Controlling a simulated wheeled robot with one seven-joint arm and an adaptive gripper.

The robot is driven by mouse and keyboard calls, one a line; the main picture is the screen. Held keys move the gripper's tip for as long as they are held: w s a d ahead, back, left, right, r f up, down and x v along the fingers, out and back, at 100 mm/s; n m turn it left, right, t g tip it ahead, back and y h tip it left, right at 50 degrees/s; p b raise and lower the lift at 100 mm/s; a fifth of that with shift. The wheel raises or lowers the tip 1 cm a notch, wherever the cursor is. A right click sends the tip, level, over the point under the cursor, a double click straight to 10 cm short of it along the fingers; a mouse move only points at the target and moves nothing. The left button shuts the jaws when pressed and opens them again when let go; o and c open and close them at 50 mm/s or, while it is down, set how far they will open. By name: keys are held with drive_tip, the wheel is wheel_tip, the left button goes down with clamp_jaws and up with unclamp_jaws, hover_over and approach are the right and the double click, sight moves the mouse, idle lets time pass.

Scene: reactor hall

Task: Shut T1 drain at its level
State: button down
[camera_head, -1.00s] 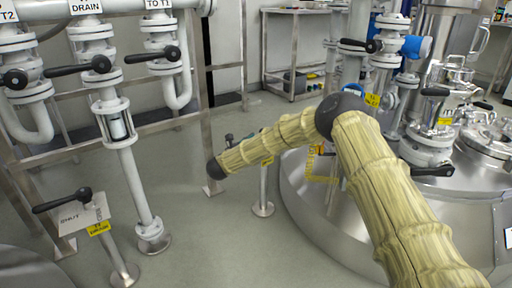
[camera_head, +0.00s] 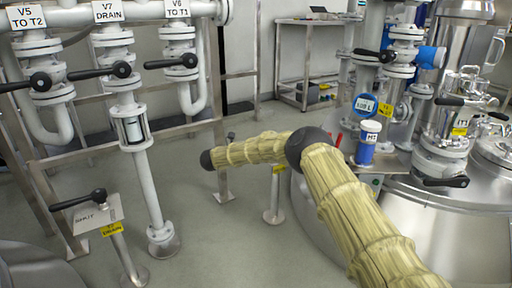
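A post (camera_head: 273,203) with a yellow tag (camera_head: 279,169) stands on the floor beside the large steel vessel on the right. My arm hides the post's top, and the tag's wording is too small to read. A small dark piece (camera_head: 231,136) shows above my forearm; I cannot tell whether it belongs to a handle or to my gripper. My sleeved arm reaches left across the middle, ending in a dark joint. No gripper fingers can be made out. At the left, another post has a black lever (camera_head: 77,200), a plate reading SHUT (camera_head: 97,216) and a yellow DRAIN tag (camera_head: 111,229).
Pipes with black levers and signs V5 TO T2 (camera_head: 26,17), V7 DRAIN (camera_head: 108,11) and V6 TO T1 (camera_head: 177,9) stand on the left. A blue, white-capped container (camera_head: 367,143) stands by the vessel (camera_head: 420,215). Grey floor lies open between.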

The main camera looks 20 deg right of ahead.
drive_tip(key=shift+w+a, duration=0.1)
drive_tip(key=shift+a, duration=0.1)
drive_tip(key=c, duration=1.4)
unclamp_jaws()
drive_tip(key=shift+f, duration=0.1)
drive_tip(key=shift+o, duration=0.5)
drive_tip(key=shift+f, duration=0.1)
drive_tip(key=shift+d, duration=0.2)
drive_tip(key=shift+a, duration=0.1)
drive_tip(key=v, duration=1.2)
